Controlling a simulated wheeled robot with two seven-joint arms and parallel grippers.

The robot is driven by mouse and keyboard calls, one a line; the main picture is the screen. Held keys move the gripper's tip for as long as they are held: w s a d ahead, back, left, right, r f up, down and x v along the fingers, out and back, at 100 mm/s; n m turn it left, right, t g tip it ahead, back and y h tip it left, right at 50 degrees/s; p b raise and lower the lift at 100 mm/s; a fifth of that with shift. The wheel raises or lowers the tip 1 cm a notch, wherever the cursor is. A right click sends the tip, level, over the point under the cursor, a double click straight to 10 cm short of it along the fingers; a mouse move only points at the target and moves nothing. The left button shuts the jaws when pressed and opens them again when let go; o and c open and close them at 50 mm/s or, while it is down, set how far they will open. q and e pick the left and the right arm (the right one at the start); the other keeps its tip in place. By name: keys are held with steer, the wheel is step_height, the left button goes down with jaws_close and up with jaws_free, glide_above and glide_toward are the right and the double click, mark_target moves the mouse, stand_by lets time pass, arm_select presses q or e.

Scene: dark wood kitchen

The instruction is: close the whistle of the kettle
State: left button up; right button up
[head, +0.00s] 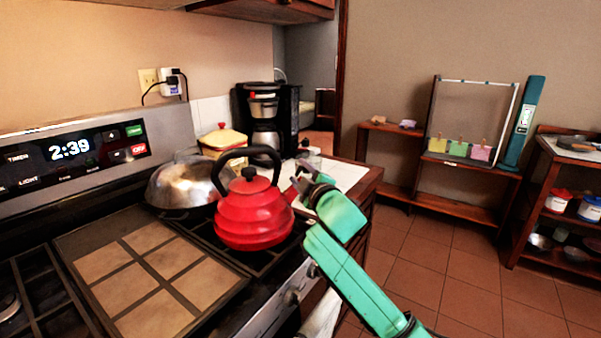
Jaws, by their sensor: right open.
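A red kettle (254,217) with a black looped handle (268,152) and a black lid knob stands on the right burner grate of the stove. Its spout side faces right, toward my right gripper, and the whistle is too small and covered to tell its state. My right gripper (299,182) is at the end of the green arm, just right of the kettle at about the height of its upper body. It is open, and I cannot tell whether it touches the spout. My left gripper is out of view.
A metal wok with a domed lid (180,183) stands behind the kettle on the stove. A tiled griddle (150,265) lies left. Floor at right is clear.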

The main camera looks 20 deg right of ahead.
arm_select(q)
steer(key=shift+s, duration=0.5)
arm_select(e)
jaws_close()
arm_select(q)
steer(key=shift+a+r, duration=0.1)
arm_select(e)
steer(key=shift+m, duration=0.3)
steer(key=m+p, duration=0.1)
steer(key=m, duration=0.1)
steer(key=shift+r+m+p, duration=0.1)
steer(key=shift+m+p, duration=0.2)
steer(key=m+p, duration=0.1)
steer(key=m, duration=0.2)
steer(key=shift+d+r+p, duration=0.15)
steer(key=shift+d+p, duration=0.05)
steer(key=shift+p, duration=0.2)
steer(key=m+p, duration=0.2)
steer(key=m, duration=0.2)
steer(key=shift+w+d, duration=0.1)
steer(key=shift+d, duration=0.1)
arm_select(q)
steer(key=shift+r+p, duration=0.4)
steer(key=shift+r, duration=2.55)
arm_select(e)
steer(key=shift+d+m, duration=0.1)
steer(key=shift+m, duration=0.8)
